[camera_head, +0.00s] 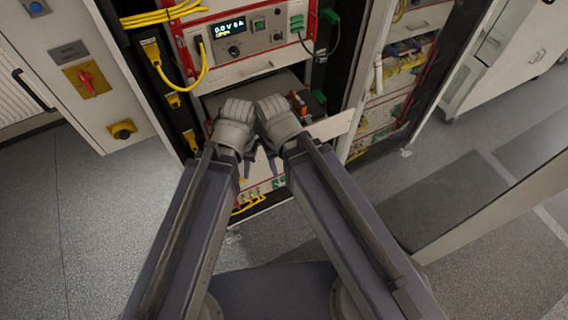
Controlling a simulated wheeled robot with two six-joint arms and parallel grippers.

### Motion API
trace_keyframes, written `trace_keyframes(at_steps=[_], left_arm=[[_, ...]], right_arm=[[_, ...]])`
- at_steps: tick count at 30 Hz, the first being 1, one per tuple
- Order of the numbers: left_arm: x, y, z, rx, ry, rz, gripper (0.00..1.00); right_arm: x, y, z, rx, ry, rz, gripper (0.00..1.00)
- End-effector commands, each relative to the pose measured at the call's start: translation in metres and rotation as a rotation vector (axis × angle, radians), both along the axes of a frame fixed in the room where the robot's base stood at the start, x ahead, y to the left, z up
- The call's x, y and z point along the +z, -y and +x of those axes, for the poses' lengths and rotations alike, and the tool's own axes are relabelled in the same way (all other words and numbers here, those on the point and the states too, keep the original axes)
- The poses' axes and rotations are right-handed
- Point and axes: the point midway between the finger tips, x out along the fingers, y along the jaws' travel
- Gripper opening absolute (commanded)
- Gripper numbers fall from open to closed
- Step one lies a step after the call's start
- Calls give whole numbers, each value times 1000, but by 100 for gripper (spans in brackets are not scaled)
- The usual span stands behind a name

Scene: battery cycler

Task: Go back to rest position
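My two arms reach forward from the bottom of the head view, and their pale grey wrists sit close together in front of the open cabinet bay. My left gripper (248,164) hangs below its wrist, a small dark shape pointing down; its finger gap is too small to make out. My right gripper (275,163) is close beside it, mostly hidden by its own wrist and arm. I cannot tell whether either holds anything. Behind the wrists is the battery cycler cabinet (269,66), with an open drawer or shelf (338,125) around them.
A lit display (229,27) and yellow cables (190,80) are on the cabinet front. A grey cabinet with a red rotary switch (86,79) stands at left. Another open rack (398,80) is at right. Grey floor (90,230) is free at lower left; a pale panel (500,210) crosses at right.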

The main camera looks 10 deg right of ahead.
Motion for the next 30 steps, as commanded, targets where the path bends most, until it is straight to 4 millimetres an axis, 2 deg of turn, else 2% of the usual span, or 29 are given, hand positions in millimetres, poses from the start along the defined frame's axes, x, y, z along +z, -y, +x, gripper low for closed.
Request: trace_keyframes(at_steps=[5, 8, 11, 24, 27, 30], left_arm=[[-8, 0, 0, -1, 0, 0, 24], [-22, 0, 0, -2, 0, 0, 24], [-44, 0, 0, -5, 1, 1, 24], [-183, 0, 1, -26, 2, 2, 24], [-210, 0, 1, -31, 2, 3, 24], [-225, 0, 1, -36, 3, 2, 24]], right_arm=[[-8, 0, 0, 1, 1, 1, 57], [-22, 0, 1, 3, 1, 2, 57], [-44, 0, 1, 6, 1, 1, 57], [-183, 1, 2, 27, 3, -1, 57], [-210, 1, 2, 33, 3, -1, 57], [-225, 1, 2, 36, 3, -1, 57]])
